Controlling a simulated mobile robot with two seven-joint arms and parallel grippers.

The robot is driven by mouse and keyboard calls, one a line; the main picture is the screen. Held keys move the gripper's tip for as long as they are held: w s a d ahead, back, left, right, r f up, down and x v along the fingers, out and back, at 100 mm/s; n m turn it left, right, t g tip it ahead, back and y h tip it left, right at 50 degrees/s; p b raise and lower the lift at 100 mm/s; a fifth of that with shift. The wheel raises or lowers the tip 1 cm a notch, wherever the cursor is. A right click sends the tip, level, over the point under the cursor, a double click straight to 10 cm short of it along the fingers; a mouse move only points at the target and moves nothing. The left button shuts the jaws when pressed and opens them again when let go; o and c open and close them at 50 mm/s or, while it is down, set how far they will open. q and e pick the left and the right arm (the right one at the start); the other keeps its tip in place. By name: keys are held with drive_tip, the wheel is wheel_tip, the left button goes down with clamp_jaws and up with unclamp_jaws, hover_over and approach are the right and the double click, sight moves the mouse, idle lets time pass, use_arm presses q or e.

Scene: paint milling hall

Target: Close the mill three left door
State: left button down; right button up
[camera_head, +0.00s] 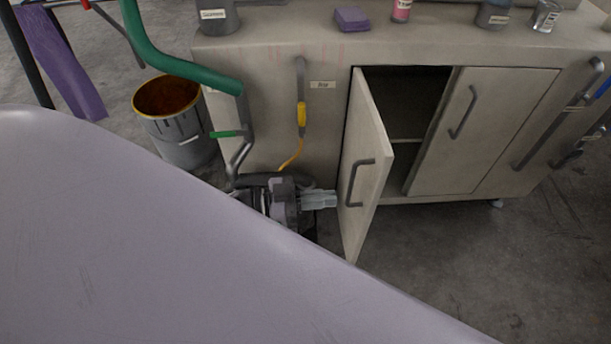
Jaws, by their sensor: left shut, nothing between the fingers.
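The mill's beige left door (364,135) stands open, swung out toward me from the cabinet. Its dark handle (354,184) is on the face I see. The opening behind it shows a dark inside with a shelf. My left gripper (328,200) is shut and empty, with its pale fingertips at the left side of this door, at about handle height. I cannot tell whether the fingertips touch the door. My right gripper is not in view.
The right door (490,125) appears shut. The counter (420,42) holds a purple block (352,19), cans and a pink bottle (401,10). A green hose (175,65) and a yellow-rimmed drum (180,125) are at left. Floor at lower right is clear. My lavender body part covers the lower left.

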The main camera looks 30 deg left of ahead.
sight(373, 194)
use_arm(q)
drive_tip(key=x, duration=0.7)
drive_tip(key=shift+w+d+b, duration=0.15)
drive_tip(key=shift+b, duration=0.25)
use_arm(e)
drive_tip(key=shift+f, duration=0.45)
use_arm(q)
drive_tip(key=shift+w+d, duration=0.1)
